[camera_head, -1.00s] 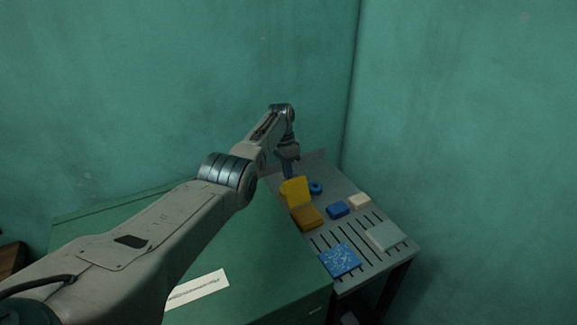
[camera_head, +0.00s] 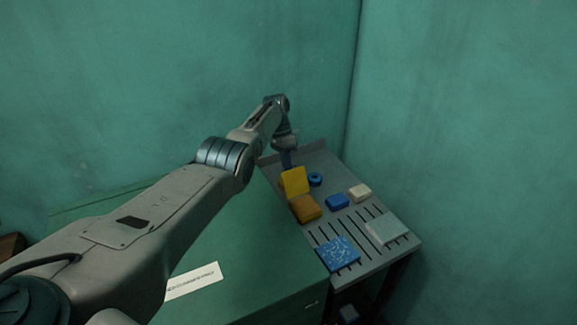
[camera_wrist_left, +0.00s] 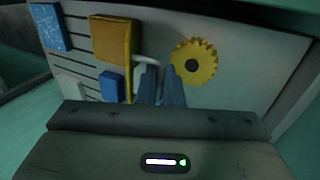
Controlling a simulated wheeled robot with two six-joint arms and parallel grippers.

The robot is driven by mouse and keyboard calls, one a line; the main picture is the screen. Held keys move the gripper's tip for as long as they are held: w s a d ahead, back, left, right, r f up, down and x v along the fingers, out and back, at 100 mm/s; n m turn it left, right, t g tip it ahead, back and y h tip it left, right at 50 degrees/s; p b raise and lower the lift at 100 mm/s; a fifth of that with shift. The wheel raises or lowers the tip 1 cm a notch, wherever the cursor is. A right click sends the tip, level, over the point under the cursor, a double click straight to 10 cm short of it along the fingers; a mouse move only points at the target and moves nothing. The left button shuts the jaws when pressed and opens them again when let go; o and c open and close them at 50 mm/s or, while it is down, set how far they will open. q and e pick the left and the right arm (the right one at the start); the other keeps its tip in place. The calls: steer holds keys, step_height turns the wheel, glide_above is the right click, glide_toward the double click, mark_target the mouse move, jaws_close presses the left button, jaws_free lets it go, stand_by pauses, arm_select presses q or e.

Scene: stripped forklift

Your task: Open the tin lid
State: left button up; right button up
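The tin (camera_head: 306,208) is an orange-yellow box on the grey slotted table. Its yellow lid (camera_head: 294,181) stands raised, roughly upright, at the far side. The tin (camera_wrist_left: 110,40) and the lid's edge (camera_wrist_left: 130,45) also show in the left wrist view. My left gripper (camera_head: 287,163) points down just behind the lid, its tips partly hidden there. My right gripper is not in view.
A yellow gear (camera_wrist_left: 193,62) lies beside the left fingers. A blue ring (camera_head: 315,179), blue block (camera_head: 337,201), cream block (camera_head: 359,192), blue patterned tile (camera_head: 338,253) and pale tile (camera_head: 386,228) are on the table. A green cabinet (camera_head: 255,270) adjoins it; green walls stand behind.

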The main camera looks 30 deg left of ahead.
arm_select(q)
steer(key=o, duration=0.3)
steer(key=shift+a+f, duration=0.55)
steer(key=shift+a, duration=0.15)
steer(key=shift+o, duration=0.7)
steer(key=shift+w+a+f, duration=0.25)
steer(key=shift+w+f, duration=0.05)
steer(key=shift+a+f, duration=0.1)
steer(key=shift+d+r, duration=0.2)
steer(key=shift+r, duration=0.1)
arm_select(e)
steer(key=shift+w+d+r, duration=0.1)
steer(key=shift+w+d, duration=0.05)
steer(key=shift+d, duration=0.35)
arm_select(q)
steer(key=shift+r, duration=0.15)
steer(key=shift+w, duration=0.1)
